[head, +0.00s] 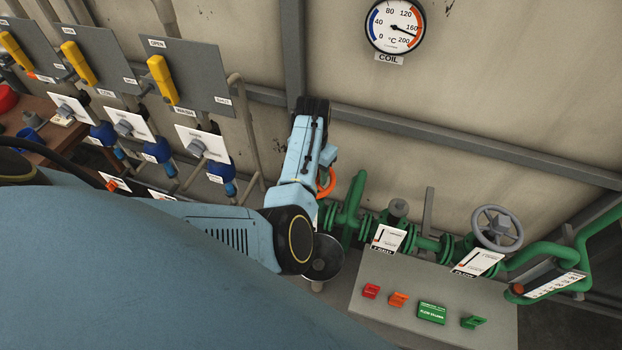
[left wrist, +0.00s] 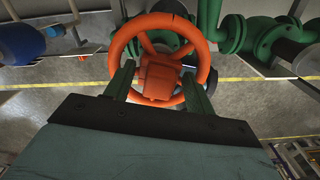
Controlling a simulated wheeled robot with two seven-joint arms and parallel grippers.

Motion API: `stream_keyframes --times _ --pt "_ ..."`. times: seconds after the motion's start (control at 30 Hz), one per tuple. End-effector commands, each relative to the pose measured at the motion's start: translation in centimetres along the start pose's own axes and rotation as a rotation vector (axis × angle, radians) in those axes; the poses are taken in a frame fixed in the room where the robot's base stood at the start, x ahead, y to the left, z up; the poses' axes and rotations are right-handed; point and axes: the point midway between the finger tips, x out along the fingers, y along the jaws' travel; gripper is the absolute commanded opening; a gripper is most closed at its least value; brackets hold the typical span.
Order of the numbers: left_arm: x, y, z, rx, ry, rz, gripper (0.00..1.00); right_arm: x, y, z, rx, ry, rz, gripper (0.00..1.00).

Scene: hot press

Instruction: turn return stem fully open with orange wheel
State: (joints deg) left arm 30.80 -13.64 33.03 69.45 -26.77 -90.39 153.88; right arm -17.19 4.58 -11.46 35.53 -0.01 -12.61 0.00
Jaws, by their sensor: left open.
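The orange wheel (left wrist: 155,25) fills the upper middle of the left wrist view, with a thick rim, spokes and a blocky hub. In the head view only a piece of its rim (head: 327,186) shows beside my left arm, which hides the rest. My left gripper (left wrist: 159,73) is open, its two dark fingers pointing at the wheel, one on each side of the hub. The fingers overlap the lower rim in the picture; I cannot tell whether they touch it. The return stem is hidden behind the wheel. My right gripper is not in view.
Green pipework with flanges (head: 425,243) and a grey handwheel (head: 497,228) lies to the right. A grey bench (head: 400,320) carries red, orange and green blocks. Yellow levers on grey panels (head: 195,75) line the left. A coil gauge (head: 395,26) hangs above.

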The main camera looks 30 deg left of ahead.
Motion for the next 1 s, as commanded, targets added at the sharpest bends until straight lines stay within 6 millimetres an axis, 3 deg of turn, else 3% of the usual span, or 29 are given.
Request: stream_keyframes --times 1.0 --pt "0.00 0.03 0.04 0.873 0.000 0.001 0.55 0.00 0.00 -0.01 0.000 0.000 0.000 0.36"
